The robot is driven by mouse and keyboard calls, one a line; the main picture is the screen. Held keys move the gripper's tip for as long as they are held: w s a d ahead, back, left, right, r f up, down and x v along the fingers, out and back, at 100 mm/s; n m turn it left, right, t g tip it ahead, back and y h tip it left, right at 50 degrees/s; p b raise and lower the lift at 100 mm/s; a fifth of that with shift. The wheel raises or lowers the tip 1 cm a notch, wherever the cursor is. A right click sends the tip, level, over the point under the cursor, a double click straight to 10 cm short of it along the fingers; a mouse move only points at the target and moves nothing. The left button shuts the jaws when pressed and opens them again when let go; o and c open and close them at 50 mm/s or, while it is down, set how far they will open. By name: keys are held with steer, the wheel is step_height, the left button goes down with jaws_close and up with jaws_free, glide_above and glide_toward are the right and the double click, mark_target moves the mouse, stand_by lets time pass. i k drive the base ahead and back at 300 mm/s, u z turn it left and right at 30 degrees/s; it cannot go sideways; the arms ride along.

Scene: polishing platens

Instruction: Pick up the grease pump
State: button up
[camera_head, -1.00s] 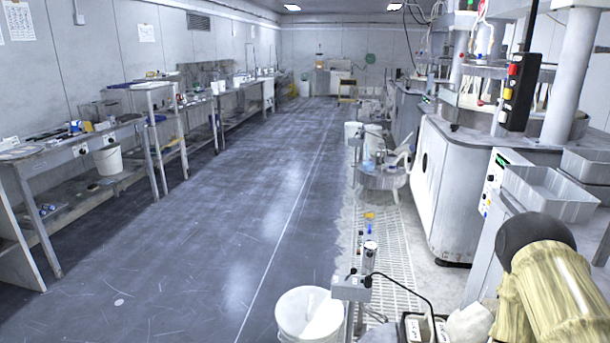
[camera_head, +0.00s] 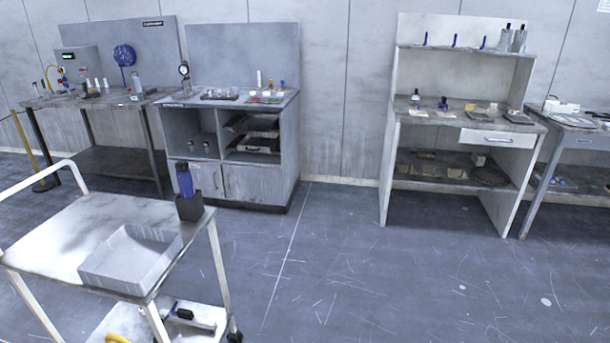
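I cannot make out for sure which thing is the grease pump. A blue cylinder with a dark top (camera_head: 185,179) stands upright in a dark square holder (camera_head: 196,207) on the far right corner of a white cart. A dark and blue tool with a pale body (camera_head: 192,316) lies on the cart's lower shelf, and part of a yellow thing (camera_head: 118,339) shows beside it at the picture's bottom edge. My gripper is not in view.
The cart (camera_head: 60,232) stands at the front left with an empty grey tray (camera_head: 130,258) on top. Benches (camera_head: 110,97), an open cabinet (camera_head: 262,192) and a shelved desk (camera_head: 400,122) line the wall. The floor (camera_head: 340,270) at centre and right is clear.

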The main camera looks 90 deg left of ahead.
mark_target(184, 177)
steer(key=u, duration=2.45)
steer(key=i, duration=0.7)
steer(key=u, duration=0.6)
